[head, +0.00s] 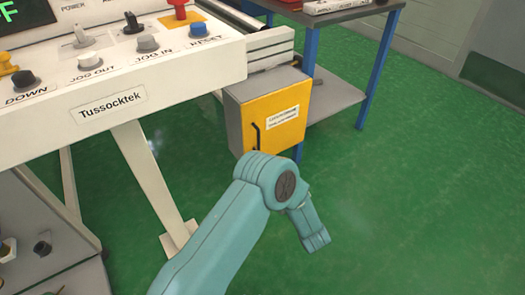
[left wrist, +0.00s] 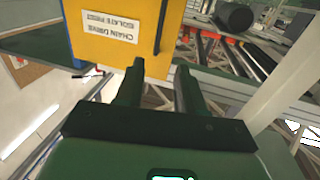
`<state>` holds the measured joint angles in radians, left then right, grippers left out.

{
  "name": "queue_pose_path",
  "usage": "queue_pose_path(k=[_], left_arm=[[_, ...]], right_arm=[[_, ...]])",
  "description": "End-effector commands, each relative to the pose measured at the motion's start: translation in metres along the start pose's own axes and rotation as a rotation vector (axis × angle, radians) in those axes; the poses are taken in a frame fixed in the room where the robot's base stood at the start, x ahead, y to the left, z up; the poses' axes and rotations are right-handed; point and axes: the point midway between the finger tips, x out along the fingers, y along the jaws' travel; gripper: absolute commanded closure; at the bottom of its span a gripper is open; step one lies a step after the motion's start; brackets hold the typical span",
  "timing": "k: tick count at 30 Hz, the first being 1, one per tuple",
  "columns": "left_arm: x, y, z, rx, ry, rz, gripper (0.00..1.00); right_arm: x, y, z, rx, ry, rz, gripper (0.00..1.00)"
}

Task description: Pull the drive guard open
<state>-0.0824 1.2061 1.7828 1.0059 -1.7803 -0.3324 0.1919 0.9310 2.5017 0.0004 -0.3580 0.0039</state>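The drive guard (head: 275,112) is a yellow door with a white label, on a grey box under the machine's right end; it looks shut. Its thin dark handle (head: 256,138) stands upright near the door's left edge. In the left wrist view the guard (left wrist: 112,45) appears upside down, with the handle (left wrist: 160,30) near its right edge. My left gripper (left wrist: 160,68) is open and empty, its two dark fingers apart. The handle lies beyond the fingertips, lined up with the gap. My right gripper is not in view.
The white control panel (head: 120,102) with knobs and buttons overhangs at the left, with a white leg (head: 150,180) below. A blue-legged table (head: 375,70) with a lower shelf stands behind the guard. The green floor (head: 430,190) at the right is clear.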

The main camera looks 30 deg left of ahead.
Motion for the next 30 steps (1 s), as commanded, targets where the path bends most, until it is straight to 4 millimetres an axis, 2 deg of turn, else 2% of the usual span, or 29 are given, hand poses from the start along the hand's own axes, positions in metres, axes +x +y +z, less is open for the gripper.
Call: queue_pose_path(k=[5, 15, 21, 25, 30], left_arm=[[0.019, 0.001, 0.002, -0.004, 0.002, -0.002, 0.62], [0.099, 0.004, 0.004, -0.005, 0.003, -0.002, 0.62], [0.139, 0.005, 0.002, -0.002, 0.003, 0.002, 0.62], [0.154, 0.006, 0.002, -0.003, 0.001, 0.002, 0.62], [0.162, 0.006, 0.000, -0.002, 0.001, 0.004, 0.62]], right_arm=[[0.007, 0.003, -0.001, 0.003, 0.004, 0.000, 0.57], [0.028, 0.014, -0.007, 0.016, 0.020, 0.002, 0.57], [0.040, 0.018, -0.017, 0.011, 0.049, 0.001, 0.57], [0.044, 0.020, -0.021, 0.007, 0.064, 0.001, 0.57], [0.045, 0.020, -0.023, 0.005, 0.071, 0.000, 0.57]])
